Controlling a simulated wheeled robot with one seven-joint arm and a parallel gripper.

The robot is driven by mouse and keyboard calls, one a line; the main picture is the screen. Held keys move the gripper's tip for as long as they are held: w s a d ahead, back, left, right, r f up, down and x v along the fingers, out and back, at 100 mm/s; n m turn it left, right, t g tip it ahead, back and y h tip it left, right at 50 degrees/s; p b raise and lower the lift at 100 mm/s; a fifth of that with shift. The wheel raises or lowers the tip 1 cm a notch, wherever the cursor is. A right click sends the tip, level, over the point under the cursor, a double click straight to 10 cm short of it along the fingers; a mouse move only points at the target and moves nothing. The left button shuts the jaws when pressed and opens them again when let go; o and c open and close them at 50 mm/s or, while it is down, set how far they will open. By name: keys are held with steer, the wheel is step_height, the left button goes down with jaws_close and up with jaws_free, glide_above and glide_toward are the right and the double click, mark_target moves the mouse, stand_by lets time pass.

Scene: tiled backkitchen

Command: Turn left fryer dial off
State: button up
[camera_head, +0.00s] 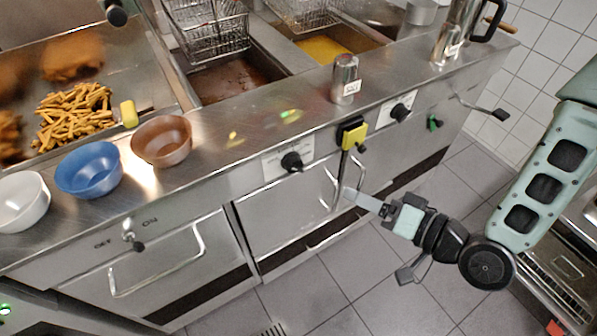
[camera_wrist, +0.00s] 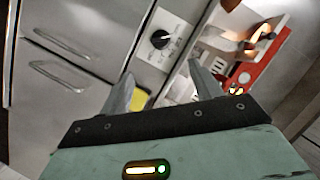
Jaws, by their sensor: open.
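The left fryer dial (camera_head: 291,161) is a black knob on a white plate on the steel front, left of a yellow-and-black fixture. A black dial (camera_wrist: 160,39) on a white plate shows in the wrist view, beyond the fingertips; it appears to be the same one. My gripper (camera_head: 350,194) is in front of the fryer cabinet, to the right of and lower than the left dial, apart from it. In the wrist view my gripper (camera_wrist: 160,72) has its two fingers spread with nothing between them.
The yellow-and-black fixture (camera_head: 352,134) sticks out from the front near my gripper, as do cabinet door handles (camera_head: 333,182). A second fryer dial (camera_head: 400,112) is to the right. Bowls (camera_head: 90,169) and a metal shaker (camera_head: 345,78) stand on the counter. The tiled floor in front is clear.

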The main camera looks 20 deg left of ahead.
mark_target(298, 170)
steer(key=b+x, duration=0.5)
steer(key=x, duration=1.2)
steer(key=shift+s, duration=0.15)
